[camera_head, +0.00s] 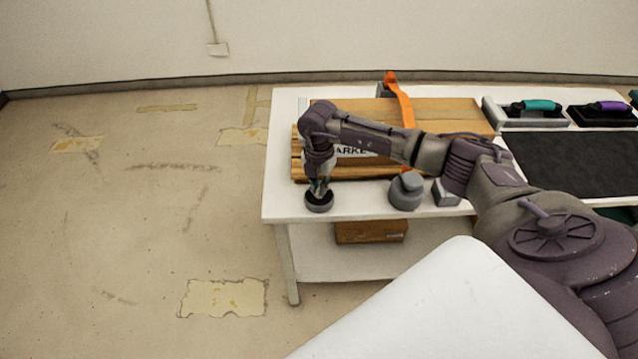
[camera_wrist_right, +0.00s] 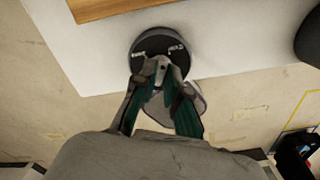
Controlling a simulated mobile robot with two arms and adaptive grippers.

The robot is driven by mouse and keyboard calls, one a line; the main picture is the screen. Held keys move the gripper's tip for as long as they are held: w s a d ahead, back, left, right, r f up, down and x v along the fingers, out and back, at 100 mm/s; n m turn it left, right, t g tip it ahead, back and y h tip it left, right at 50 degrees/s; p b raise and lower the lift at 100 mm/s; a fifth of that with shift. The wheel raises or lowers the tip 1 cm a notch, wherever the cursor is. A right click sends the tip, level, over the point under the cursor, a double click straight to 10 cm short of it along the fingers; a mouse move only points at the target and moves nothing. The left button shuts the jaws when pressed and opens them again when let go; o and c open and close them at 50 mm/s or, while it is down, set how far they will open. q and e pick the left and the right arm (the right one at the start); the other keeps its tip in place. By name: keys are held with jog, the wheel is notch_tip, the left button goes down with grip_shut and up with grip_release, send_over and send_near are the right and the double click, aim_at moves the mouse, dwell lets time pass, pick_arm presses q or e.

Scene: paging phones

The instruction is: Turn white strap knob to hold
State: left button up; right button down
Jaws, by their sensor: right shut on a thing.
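A dark round dial base (camera_head: 319,207) stands near the front left corner of the white table. In the right wrist view the dial base (camera_wrist_right: 148,42) shows small white marks on its face, too small to read. My right gripper (camera_head: 319,188) reaches down onto it from above. In the right wrist view my right gripper (camera_wrist_right: 160,82) has its fingers closed on a small pale knob (camera_wrist_right: 161,66) at the dial's centre. The fingers hide most of the knob, so I cannot tell which mark it points to. My left gripper is not in view.
A grey rounded device (camera_head: 405,192) stands to the right on the white table (camera_head: 285,160). Wooden boards (camera_head: 455,112) and an orange strap (camera_head: 403,105) lie behind my arm. Handsets with teal (camera_head: 541,105) and purple (camera_head: 613,106) grips are at the far right. A brown box (camera_head: 371,231) sits below.

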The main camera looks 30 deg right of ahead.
jog(key=shift+r+m+p, duration=0.1)
jog(key=shift+m+p, duration=0.25)
jog(key=shift+m, duration=1.25)
jog(key=shift+w+m, duration=0.1)
jog(key=shift+m, duration=0.2)
jog(key=c, duration=1.2)
grip_release()
notch_tip(320, 180, up, 12)
